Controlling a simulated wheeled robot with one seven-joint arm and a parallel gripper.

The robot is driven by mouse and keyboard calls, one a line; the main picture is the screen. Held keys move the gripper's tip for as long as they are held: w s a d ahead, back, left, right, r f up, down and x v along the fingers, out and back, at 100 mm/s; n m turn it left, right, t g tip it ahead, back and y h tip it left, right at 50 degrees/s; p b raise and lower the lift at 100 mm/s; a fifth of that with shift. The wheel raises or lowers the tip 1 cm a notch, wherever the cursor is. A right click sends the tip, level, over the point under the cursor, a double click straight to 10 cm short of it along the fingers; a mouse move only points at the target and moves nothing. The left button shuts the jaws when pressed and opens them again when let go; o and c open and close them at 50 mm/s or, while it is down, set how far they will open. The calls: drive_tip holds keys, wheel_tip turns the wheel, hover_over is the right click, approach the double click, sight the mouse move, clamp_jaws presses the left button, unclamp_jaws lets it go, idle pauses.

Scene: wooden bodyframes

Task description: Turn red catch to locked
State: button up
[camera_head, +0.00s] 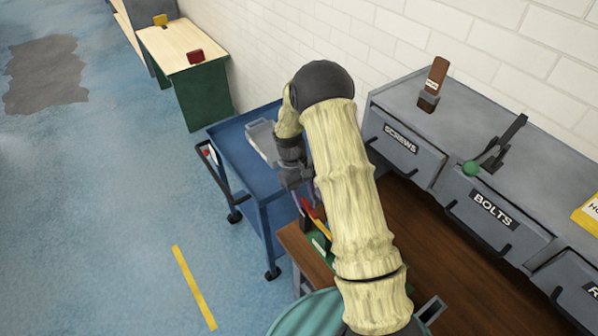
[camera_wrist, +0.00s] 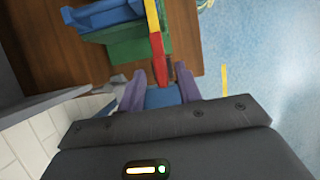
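The red catch (camera_head: 308,208) is a narrow bar beside my gripper in the head view, partly hidden by my arm. A yellow piece (camera_head: 323,230) continues in line with it, over a green base (camera_head: 319,246). In the wrist view the red catch (camera_wrist: 158,66) points down toward my gripper (camera_wrist: 160,78), with the yellow piece (camera_wrist: 152,16) above it and the green base (camera_wrist: 128,48) behind. The purple fingers are spread, one on each side of the red end, with gaps visible. I cannot tell whether the catch is locked.
A wooden bench (camera_head: 470,290) carries grey drawers labelled SCREWS (camera_head: 402,143) and BOLTS (camera_head: 490,208). A green table (camera_head: 203,92) stands at the back. The blue floor at left is clear.

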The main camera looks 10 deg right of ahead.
drive_tip(key=b+v, duration=0.3)
drive_tip(key=v, duration=1.3)
drive_tip(key=shift+r, duration=0.35)
drive_tip(key=s+d+m+t+y, duration=0.1)
drive_tip(key=s+m+t, duration=0.1)
drive_tip(key=s, duration=0.9)
drive_tip(key=s+d+f+m+t, duration=0.1)
drive_tip(key=s+t, duration=0.3)
drive_tip(key=s, duration=0.7)
drive_tip(key=shift+s+d+m+t+y, duration=0.15)
drive_tip(key=shift+d+m+t+y, duration=0.25)
drive_tip(key=shift+m, duration=0.4)
